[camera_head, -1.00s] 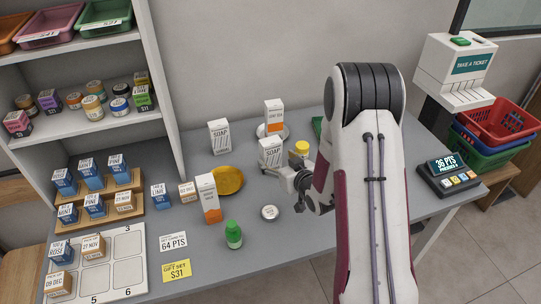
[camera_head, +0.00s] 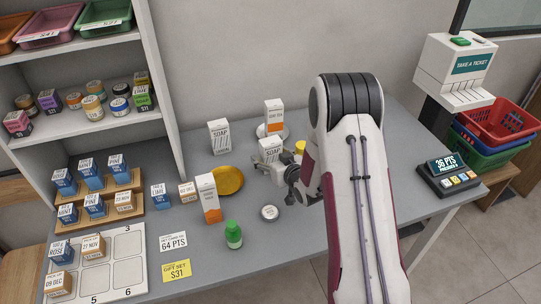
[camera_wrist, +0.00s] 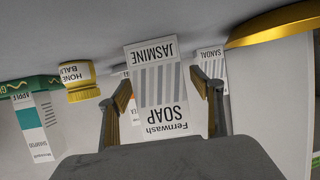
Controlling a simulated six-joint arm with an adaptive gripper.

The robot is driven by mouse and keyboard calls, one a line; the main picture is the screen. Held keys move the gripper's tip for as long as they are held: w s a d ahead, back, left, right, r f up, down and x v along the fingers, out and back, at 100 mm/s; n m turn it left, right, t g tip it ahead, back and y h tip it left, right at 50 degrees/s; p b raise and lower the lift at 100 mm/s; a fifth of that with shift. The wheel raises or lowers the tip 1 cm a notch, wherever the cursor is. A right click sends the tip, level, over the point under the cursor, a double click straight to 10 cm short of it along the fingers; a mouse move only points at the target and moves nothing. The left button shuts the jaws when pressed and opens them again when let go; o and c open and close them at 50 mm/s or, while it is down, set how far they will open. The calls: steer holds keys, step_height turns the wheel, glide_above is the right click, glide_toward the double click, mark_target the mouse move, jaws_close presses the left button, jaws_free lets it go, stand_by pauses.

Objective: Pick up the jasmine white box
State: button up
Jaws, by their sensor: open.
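The jasmine white box (camera_wrist: 160,90), with grey stripes and the word SOAP, stands upside down in the wrist view, between the two fingers of my gripper (camera_wrist: 160,84). The fingers are open, one on each side of it; I cannot tell whether either touches it. In the head view, the white box at my gripper (camera_head: 286,172) is the same soap box (camera_head: 269,149), just beyond the fingers. Its lower part is partly hidden by the gripper there.
A sandal soap box (camera_wrist: 211,62) and a honey balm jar (camera_wrist: 82,82) stand nearby. A yellow dish (camera_head: 228,180), an orange-and-white box (camera_head: 208,198), a round tin (camera_head: 270,212) and a green-capped bottle (camera_head: 233,235) are left and in front. Another orange-and-white box (camera_head: 274,116) is behind.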

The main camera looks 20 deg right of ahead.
mark_target(271, 141)
steer(key=c, duration=1.2)
steer(key=shift+r, duration=0.25)
steer(key=shift+r, duration=4.75)
